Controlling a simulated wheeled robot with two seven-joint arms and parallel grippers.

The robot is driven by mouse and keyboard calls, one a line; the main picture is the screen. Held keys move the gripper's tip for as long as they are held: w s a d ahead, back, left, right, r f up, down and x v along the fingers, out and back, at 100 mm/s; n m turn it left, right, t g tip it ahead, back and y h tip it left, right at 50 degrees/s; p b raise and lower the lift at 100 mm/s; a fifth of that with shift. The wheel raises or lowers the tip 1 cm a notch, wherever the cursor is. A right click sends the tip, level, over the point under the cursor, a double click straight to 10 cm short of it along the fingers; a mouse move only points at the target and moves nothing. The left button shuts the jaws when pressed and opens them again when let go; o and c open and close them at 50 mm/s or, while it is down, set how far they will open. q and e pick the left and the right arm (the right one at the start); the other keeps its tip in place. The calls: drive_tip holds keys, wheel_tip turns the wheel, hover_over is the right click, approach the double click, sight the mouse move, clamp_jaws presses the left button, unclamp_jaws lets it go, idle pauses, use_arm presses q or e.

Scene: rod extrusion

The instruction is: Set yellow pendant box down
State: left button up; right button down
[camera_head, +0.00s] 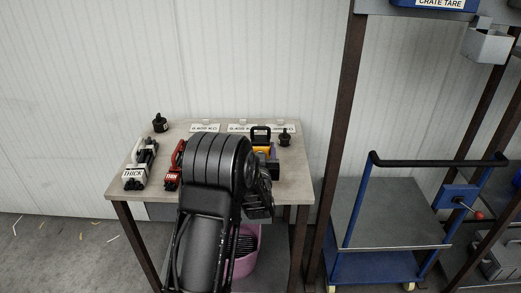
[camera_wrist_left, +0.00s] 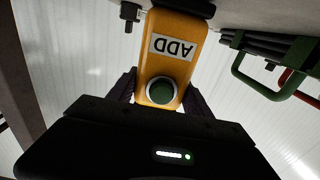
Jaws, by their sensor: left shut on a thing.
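The yellow pendant box (camera_head: 262,150) shows at the back right of the table, mostly hidden behind my left arm. In the left wrist view the yellow box (camera_wrist_left: 176,60) carries a label reading ADD and a round green button in a pale ring. My left gripper (camera_wrist_left: 161,95) has one dark finger on each side of the box's button end and is shut on it. In the head view the left gripper (camera_head: 268,172) is dark and partly hidden by its own wrist. I cannot tell whether the box touches the table. My right gripper is not in view.
The table (camera_head: 122,184) holds a black-and-white THICK tool (camera_head: 136,172), a red tool (camera_head: 173,172) and small black weights (camera_head: 160,123) (camera_head: 284,138). A pink bin (camera_head: 246,262) stands below. A blue cart (camera_head: 385,222) and brown rack (camera_head: 341,120) stand to the right.

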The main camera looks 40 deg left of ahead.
use_arm(q)
drive_tip(key=shift+f+b, duration=0.2)
drive_tip(key=shift+b, duration=0.1)
drive_tip(key=o, duration=1.6)
drive_tip(key=shift+r, duration=0.15)
drive_tip(key=shift+r+p, duration=0.2)
drive_tip(key=shift+p, duration=0.25)
drive_tip(key=b+v, duration=0.1)
drive_tip(key=v, duration=1.1)
drive_tip(key=shift+f, duration=0.15)
drive_tip(key=shift+d, duration=0.1)
